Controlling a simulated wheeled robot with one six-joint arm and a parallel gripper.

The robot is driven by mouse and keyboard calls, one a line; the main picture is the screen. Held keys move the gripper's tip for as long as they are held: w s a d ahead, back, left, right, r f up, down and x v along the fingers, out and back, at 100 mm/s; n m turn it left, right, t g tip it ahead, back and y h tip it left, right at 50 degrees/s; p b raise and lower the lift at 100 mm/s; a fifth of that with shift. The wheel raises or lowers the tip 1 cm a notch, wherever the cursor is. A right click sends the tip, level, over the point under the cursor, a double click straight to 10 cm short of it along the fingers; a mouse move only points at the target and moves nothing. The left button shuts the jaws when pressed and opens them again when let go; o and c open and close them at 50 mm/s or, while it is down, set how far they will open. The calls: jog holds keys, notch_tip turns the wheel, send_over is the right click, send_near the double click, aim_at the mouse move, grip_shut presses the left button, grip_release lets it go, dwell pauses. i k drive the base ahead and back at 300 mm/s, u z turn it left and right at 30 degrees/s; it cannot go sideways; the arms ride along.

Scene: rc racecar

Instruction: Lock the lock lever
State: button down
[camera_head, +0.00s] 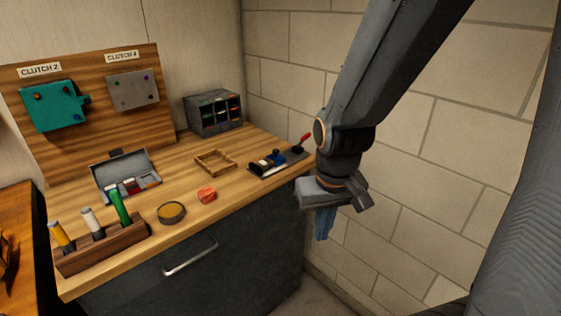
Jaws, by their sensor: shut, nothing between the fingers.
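A small dark fixture (263,168) with blue and black parts sits at the right end of the wooden workbench. A red-handled lever (305,137) stands at its right end, tilted up to the right. It looks like the lock lever, but at this size I cannot tell whether it is locked. My gripper (324,226) points down to the right of the fixture and in front of the bench's right edge. It is shut, empty and apart from the lever.
The workbench (237,193) also holds a wooden frame (215,150), a red block (206,195), a round tin (171,213), an open grey case (110,175), a rack of coloured handles (100,250) and a compartment box (213,113). A block wall (420,190) stands close on the right.

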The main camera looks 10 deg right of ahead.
aim_at(305, 137)
jog(key=k, duration=0.6)
jog(key=z, duration=0.85)
jog(key=i, duration=1.1)
jog(key=u, duration=0.55)
jog(key=i, duration=0.4)
jog(key=u, duration=0.55)
